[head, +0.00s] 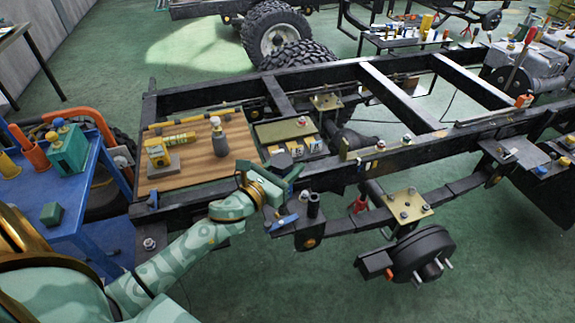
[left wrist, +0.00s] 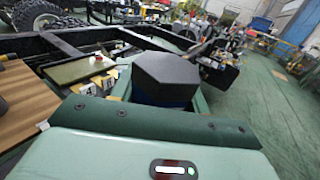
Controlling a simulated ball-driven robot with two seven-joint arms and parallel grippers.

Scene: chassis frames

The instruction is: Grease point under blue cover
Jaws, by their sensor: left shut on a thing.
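My left gripper (head: 282,178) is over the near chassis rail, just right of the wooden board. It is shut on a dark hexagonal piece (left wrist: 165,72), whose lower side shows blue in the left wrist view. In the head view the dark piece (head: 280,160) shows between the jaws. Whether it is clear of the surface below I cannot tell. A blue-handled item (head: 284,222) lies on the small bracket below my gripper, beside dark cylinders (head: 313,204). I cannot make out a grease point. My right gripper is not in view.
The wooden board (head: 200,180) on the frame holds a grey bottle (head: 220,143) and yellow items (head: 158,153). A green tray (head: 284,130) and small numbered boxes (head: 312,144) lie behind my gripper. A blue cart (head: 30,200) stands left. A hub (head: 422,255) stands front right.

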